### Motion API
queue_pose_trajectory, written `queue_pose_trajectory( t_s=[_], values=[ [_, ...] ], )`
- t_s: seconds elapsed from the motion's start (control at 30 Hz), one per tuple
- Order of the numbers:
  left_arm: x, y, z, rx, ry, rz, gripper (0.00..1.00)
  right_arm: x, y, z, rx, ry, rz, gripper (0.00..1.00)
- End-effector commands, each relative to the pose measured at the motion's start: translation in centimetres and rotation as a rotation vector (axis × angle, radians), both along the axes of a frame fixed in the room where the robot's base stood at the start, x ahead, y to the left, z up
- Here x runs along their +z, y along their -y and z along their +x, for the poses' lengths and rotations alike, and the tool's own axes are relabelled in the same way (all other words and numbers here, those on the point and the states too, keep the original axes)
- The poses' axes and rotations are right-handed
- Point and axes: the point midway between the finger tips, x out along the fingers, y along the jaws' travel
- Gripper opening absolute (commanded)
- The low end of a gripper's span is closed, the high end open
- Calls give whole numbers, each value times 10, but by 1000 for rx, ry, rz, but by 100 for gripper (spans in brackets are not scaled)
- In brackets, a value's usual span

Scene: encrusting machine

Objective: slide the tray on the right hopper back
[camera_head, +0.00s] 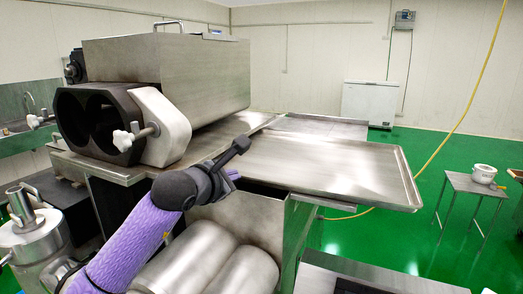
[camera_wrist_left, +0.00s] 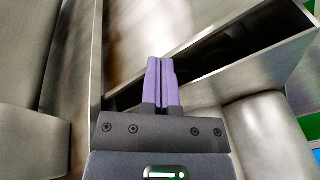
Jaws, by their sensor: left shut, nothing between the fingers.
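The tray (camera_head: 340,165) is a wide, flat metal sheet with a raised rim. In the head view it lies over the right hopper (camera_head: 300,222), and its right end overhangs the hopper. A narrow dark gap shows between the tray's front edge and the hopper's front wall. My left gripper (camera_head: 234,173) is shut and empty at the tray's front left. In the left wrist view its purple fingers (camera_wrist_left: 161,84) are together in front of the dark hopper opening (camera_wrist_left: 215,48). I cannot tell whether they touch the tray. My right gripper is out of view.
A large metal housing (camera_head: 195,70) with a dark double opening (camera_head: 88,122) stands left of the tray. Steel rollers (camera_head: 215,262) lie below my left arm. A side table (camera_head: 470,185) with a white pot (camera_head: 483,174) stands at right.

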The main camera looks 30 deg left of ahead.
Motion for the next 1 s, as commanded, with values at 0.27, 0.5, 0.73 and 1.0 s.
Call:
queue_pose_trajectory(
  t_s=[0.27,0.5,0.73,1.0],
  values=[
    [1,-2,19,0,0,-2,0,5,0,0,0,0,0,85],
    [1,-4,36,0,0,0,0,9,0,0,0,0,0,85],
    [1,-5,52,-1,0,-1,0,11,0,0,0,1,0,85],
    [0,-7,71,0,-1,-1,0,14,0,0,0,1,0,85]
  ],
)
